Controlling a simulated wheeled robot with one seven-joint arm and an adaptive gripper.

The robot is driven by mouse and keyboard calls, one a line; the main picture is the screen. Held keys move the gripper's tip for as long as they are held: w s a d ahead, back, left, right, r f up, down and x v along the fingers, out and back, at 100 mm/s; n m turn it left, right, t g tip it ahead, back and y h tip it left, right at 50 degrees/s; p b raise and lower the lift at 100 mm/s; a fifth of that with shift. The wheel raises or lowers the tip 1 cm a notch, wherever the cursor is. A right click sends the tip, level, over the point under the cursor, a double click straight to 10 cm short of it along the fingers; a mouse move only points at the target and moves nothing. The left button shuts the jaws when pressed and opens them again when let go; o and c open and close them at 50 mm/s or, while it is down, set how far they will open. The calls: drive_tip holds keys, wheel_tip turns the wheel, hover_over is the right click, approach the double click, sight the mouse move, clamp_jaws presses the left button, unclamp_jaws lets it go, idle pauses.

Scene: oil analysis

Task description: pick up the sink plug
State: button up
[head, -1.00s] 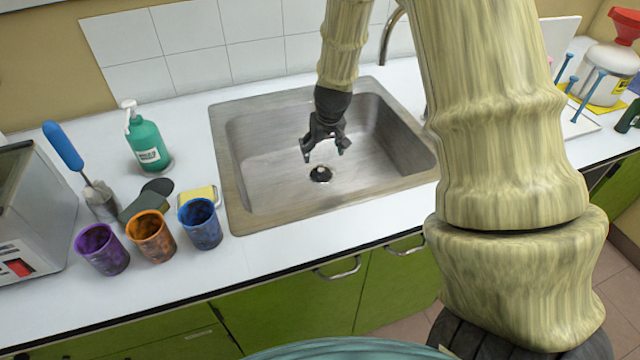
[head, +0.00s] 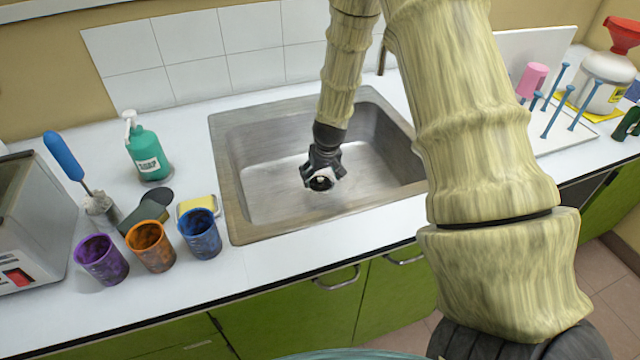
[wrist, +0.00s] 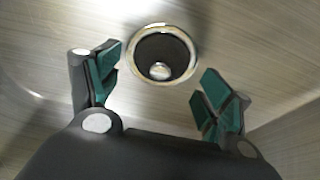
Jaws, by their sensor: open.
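The sink plug (head: 321,182) sits in the drain on the sink floor. In the wrist view the plug (wrist: 160,71) shows as a small bright knob inside a dark round hollow with a shiny metal rim. My gripper (head: 320,172) is down inside the sink, close to the drain in the head view. In the wrist view its two green-padded fingers (wrist: 155,85) are spread open with nothing between them, one to each side and slightly below the drain. How high the fingertips are above the plug is hard to tell.
The steel sink (head: 228,190) has walls around my gripper. Purple (head: 101,260), orange (head: 151,246) and blue (head: 200,234) cups, a yellow sponge (head: 197,204) and a green soap bottle (head: 148,153) stand left of it. A white peg rack (head: 565,138) is at the right.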

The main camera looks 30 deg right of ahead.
drive_tip(key=shift+x, duration=1.25)
drive_tip(key=c, duration=1)
